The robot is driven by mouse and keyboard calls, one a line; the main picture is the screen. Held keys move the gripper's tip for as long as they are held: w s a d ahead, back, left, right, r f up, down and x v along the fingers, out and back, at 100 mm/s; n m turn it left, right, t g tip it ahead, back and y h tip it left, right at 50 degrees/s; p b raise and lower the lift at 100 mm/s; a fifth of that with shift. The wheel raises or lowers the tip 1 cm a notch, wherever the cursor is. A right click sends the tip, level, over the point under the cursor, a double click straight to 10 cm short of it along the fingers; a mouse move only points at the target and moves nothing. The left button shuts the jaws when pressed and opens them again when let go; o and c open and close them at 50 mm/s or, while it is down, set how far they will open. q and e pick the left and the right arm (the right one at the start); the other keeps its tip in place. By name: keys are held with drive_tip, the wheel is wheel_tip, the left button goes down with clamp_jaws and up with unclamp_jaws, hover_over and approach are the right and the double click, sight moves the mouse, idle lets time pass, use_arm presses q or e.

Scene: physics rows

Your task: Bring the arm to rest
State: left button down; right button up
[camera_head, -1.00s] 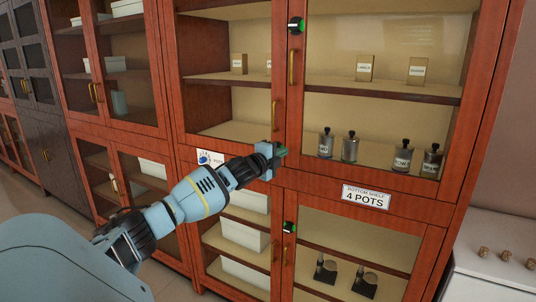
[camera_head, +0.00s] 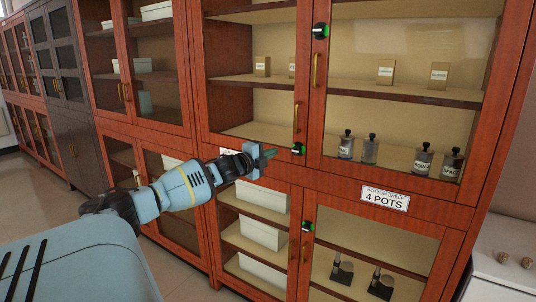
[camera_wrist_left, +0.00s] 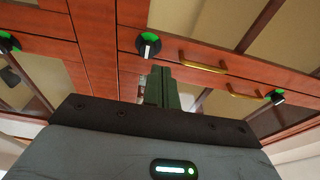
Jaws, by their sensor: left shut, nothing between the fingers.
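My left arm reaches in from the left in the head view. Its gripper (camera_head: 266,158) is in front of the wooden cabinet, near the middle rail between the upper and lower doors. The fingers are together with nothing between them. In the left wrist view the shut fingers (camera_wrist_left: 161,88) point toward the cabinet front. A round black and green knob (camera_head: 298,148) shows just right of the fingertips in the head view; I cannot tell the exact gap. My right gripper is not in view.
The red-brown glass-door cabinet (camera_head: 335,178) has several bottles, small boxes and a "4 POTS" label (camera_head: 385,199). Brass handles (camera_head: 297,116) stick out from its doors. A white counter (camera_head: 490,288) stands at the right. Open floor (camera_head: 35,205) lies at the left.

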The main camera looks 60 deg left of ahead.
use_arm(q)
drive_tip(key=shift+s+a+f, duration=0.1)
drive_tip(key=shift+s+a, duration=0.1)
drive_tip(key=shift+a, duration=0.2)
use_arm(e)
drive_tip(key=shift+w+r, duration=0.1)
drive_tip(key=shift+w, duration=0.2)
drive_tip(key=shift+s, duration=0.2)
